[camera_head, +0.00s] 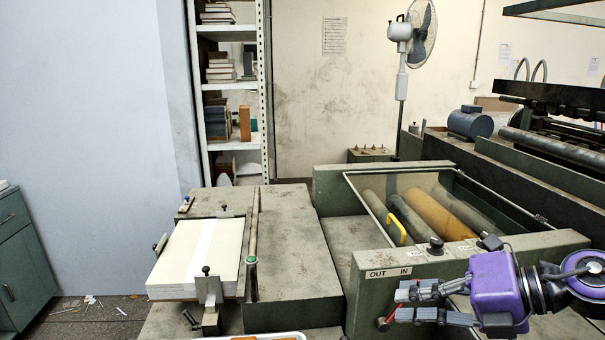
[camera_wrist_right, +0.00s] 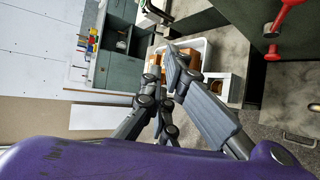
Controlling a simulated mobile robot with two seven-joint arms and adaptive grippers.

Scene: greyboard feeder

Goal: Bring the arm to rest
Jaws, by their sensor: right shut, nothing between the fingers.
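My right gripper (camera_head: 402,302) is at the lower right of the head view, at the end of my purple and grey wrist. Its grey fingers point left, in front of the feeder's OUT/IN panel (camera_head: 392,272). In the right wrist view its fingers (camera_wrist_right: 163,65) come together, shut with nothing held. I cannot tell whether the fingers touch the machine. My left arm and left gripper do not show in the head view.
The green roller machine (camera_head: 355,300) with a yellow handle (camera_head: 397,230) stands beside the right gripper. A stack of white board (camera_head: 200,250) lies on the feed table at left. A white tray (camera_head: 275,337) is cut off at the bottom edge. The wrist view shows a white bin (camera_wrist_right: 205,50).

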